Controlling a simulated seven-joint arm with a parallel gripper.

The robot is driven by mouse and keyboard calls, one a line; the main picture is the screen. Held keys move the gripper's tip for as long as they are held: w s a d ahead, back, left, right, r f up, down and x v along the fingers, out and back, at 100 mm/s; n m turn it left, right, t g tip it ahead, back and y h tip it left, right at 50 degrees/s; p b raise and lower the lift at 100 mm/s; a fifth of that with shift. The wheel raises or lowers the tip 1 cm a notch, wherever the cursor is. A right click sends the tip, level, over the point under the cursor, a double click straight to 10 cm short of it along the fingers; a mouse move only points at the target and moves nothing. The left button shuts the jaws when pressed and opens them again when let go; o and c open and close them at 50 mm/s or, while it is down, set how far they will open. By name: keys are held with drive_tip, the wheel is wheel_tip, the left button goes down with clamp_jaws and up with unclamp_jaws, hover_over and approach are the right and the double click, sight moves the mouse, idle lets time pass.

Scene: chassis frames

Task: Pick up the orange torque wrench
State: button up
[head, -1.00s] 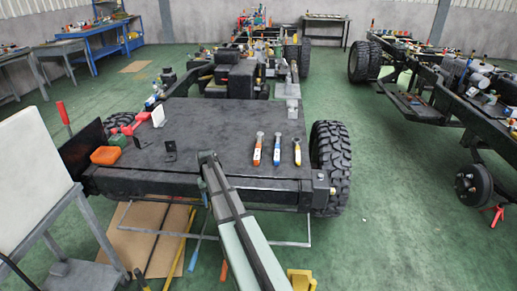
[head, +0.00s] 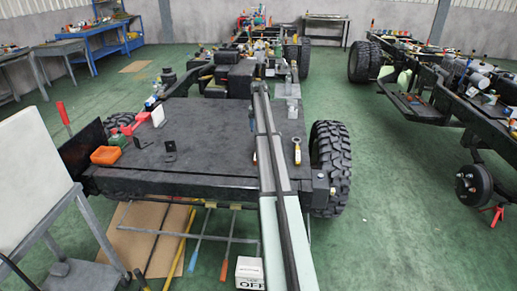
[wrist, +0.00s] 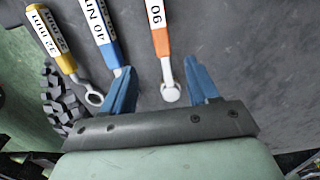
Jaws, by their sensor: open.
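A blue wrench (wrist: 98,25) marked "40 Nm" lies left of the orange one, partly behind the left finger. A yellow wrench (wrist: 50,38) marked "32 mm" lies farther left. In the head view, my arm hides the blue wrench and nearly all of the orange one; the yellow one (head: 297,150) shows.
The wrenches lie on a flat black deck (head: 210,150) of the chassis. A tyre (head: 330,160) stands right of it. An orange tray (head: 105,155) and small black brackets (head: 170,150) are on the deck's left part. Its middle is clear.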

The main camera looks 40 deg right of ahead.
drive_tip(key=f, duration=1.2)
drive_tip(key=shift+a+f, duration=0.25)
drive_tip(key=shift+f, duration=0.05)
drive_tip(key=shift+c, duration=0.3)
drive_tip(key=shift+r, duration=0.1)
clamp_jaws()
